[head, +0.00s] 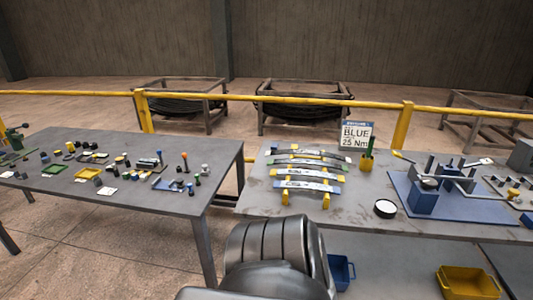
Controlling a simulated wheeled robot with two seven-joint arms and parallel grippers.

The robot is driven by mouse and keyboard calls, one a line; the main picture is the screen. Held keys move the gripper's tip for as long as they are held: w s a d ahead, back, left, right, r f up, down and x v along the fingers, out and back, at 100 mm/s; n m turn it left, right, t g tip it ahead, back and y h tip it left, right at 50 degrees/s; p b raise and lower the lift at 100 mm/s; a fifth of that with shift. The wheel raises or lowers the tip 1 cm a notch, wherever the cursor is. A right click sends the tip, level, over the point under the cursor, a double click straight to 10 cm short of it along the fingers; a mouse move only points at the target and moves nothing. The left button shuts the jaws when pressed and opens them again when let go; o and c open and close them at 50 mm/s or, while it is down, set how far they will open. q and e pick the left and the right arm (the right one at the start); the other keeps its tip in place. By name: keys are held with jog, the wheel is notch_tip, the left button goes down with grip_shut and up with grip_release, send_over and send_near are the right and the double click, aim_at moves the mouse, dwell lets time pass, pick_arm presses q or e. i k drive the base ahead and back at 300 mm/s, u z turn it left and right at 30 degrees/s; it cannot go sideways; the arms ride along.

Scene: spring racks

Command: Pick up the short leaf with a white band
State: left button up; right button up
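Several curved grey leaves lie one behind another across yellow supports (326,201) on the right-hand table in the head view. The rearmost leaf (308,153) and the nearest leaf (308,185) are among them. Pale and coloured marks show on the leaves, but they are too small to tell which leaf has the white band. The leaves look close to each other in length. Neither of my grippers is in view. A dark rounded part of mine fills the bottom middle, in front of the table edge.
A sign reading "BLUE 25 Nm" (357,135) stands behind the leaves. A round dish (385,208) and a blue fixture plate (405,203) are to their right. The left table (150,205) holds many small parts. Blue (341,270) and yellow bins (468,283) sit below.

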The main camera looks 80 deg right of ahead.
aim_at(298, 151)
jog(key=i, duration=1.35)
jog(key=z, duration=3.95)
